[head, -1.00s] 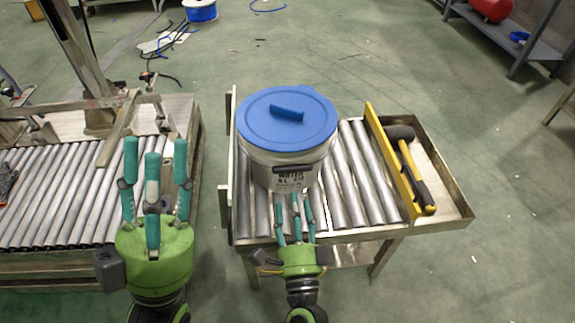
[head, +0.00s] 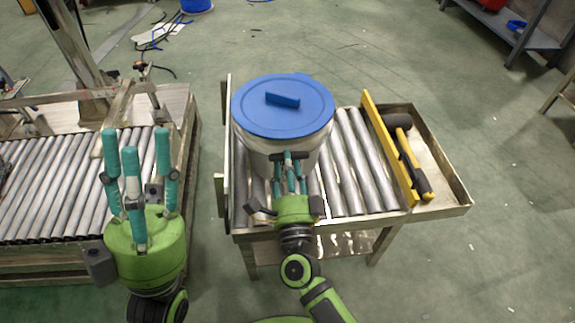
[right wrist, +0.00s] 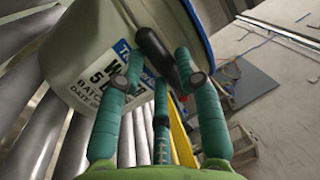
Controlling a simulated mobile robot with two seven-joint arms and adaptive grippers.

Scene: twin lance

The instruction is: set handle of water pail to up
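The water pail (head: 258,151) is a pale bucket with a blue lid (head: 260,112), standing upright on the roller table. Its handle (right wrist: 152,50) shows in the right wrist view as a dark grip beside the printed label (right wrist: 113,75); in the head view the dark grip (head: 290,155) hangs low at the pail's front. My right gripper (head: 289,163) is at the pail's front, fingers apart around or just short of the grip; whether they touch it I cannot tell. My left gripper (head: 139,140) is open and empty, left of the table.
The roller table (head: 345,165) has bare rollers right of the pail. A yellow rail (head: 388,145) divides off a side tray with a black-headed hammer (head: 410,165). Another roller conveyor (head: 50,185) stands at the left, under my left gripper's side.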

